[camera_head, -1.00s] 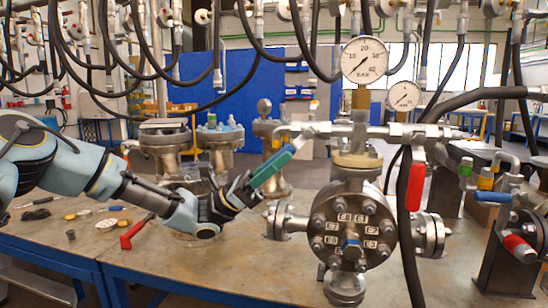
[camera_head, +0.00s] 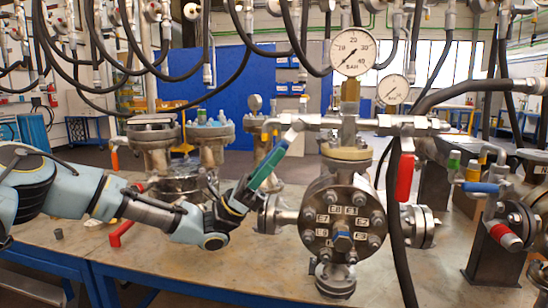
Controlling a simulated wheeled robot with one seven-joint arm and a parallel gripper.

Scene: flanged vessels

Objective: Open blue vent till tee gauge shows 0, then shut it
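The tee gauge (camera_head: 354,52), a large white BAR dial, stands above the flanged vessel (camera_head: 343,222). Its needle is too small to read surely. A teal-green lever handle (camera_head: 268,167) hangs slanting down to the left from the left end of the tee pipework. My gripper (camera_head: 243,192) is at its lower end, with the black fingers touching or overlapping it; whether they are closed around it is hard to see. A red lever (camera_head: 405,177) hangs down on the right of the tee. A plainly blue handle (camera_head: 480,187) is on separate pipework farther right.
A smaller gauge (camera_head: 393,89) is behind the tee. A black hose (camera_head: 391,215) runs down in front of the vessel's right side. Other flanged vessels (camera_head: 210,135) stand behind my gripper. The table (camera_head: 200,268) is clear at front left.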

